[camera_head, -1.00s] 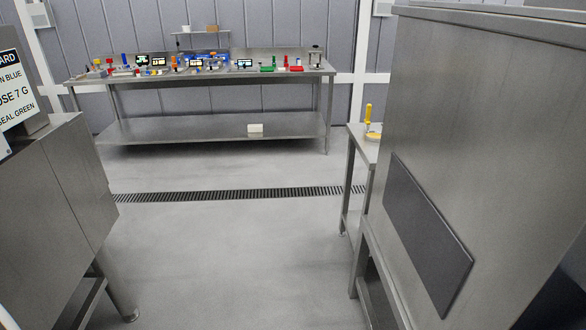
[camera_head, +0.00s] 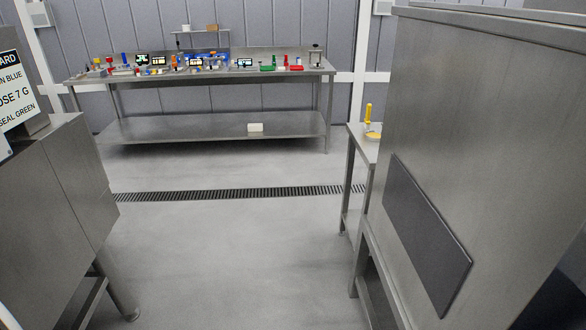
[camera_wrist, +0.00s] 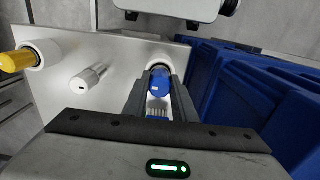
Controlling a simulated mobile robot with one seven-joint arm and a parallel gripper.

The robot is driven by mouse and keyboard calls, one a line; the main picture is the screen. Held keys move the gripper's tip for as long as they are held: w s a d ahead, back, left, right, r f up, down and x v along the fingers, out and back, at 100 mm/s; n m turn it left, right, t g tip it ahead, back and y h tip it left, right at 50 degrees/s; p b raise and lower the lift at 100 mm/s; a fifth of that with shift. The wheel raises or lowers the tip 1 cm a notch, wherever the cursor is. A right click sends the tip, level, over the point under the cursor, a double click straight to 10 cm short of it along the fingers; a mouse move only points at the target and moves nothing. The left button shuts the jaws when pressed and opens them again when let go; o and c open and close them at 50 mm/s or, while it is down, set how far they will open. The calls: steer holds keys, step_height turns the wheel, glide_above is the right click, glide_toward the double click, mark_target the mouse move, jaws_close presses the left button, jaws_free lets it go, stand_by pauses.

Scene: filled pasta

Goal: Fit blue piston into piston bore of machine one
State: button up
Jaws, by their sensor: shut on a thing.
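In the wrist view my gripper (camera_wrist: 161,92) is shut on the blue piston (camera_wrist: 160,80), which sits between its two dark fingers. The far end of the piston is at a white round collar (camera_wrist: 159,67) on a pale metal panel (camera_wrist: 112,56). I cannot tell whether the piston is inside the bore or only in front of it. A yellow piston (camera_wrist: 14,61) stands at another white collar (camera_wrist: 46,52) on the left. A metal spout (camera_wrist: 88,79) sticks out between the two collars. My gripper does not show in the head view.
Blue crates (camera_wrist: 246,83) stand close on the right in the wrist view. A white housing (camera_wrist: 170,8) is above the panel. In the head view a steel bench (camera_head: 215,127) with small coloured items stands at the back, with clear floor (camera_head: 230,250) before it.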

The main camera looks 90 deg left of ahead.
steer(key=shift+r+p, duration=2.75)
steer(key=shift+r, duration=1)
jaws_close()
steer(key=shift+s+f, duration=0.1)
